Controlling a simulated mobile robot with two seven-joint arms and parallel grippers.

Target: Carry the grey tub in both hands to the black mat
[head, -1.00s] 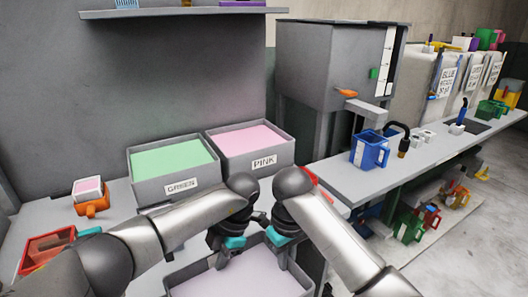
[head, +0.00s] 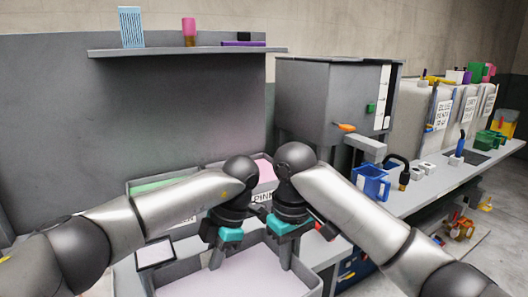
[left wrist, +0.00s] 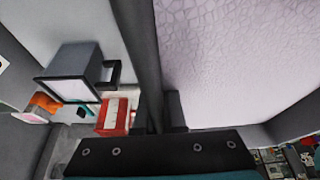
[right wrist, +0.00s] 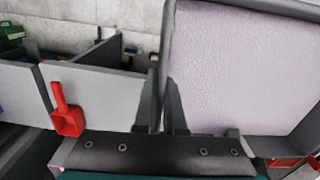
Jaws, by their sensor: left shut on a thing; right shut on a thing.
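The grey tub (head: 302,273) is low in the middle of the head view, with a pale pinkish-white fill; its near side is cut off. My left gripper (head: 213,250) is shut on its rim at the left, and my right gripper (head: 286,256) on its rim at the right. In the left wrist view the tub rim (left wrist: 143,50) runs between the fingers. In the right wrist view the rim (right wrist: 168,45) also passes between the fingers. The tub looks about level.
The green bin (head: 150,188) and pink bin (head: 267,172) stand behind my arms. A dark-rimmed grey container (left wrist: 75,68) is left of the tub. A blue jug (head: 371,182) stands on the right bench. A red scoop (right wrist: 66,115) shows in the right wrist view.

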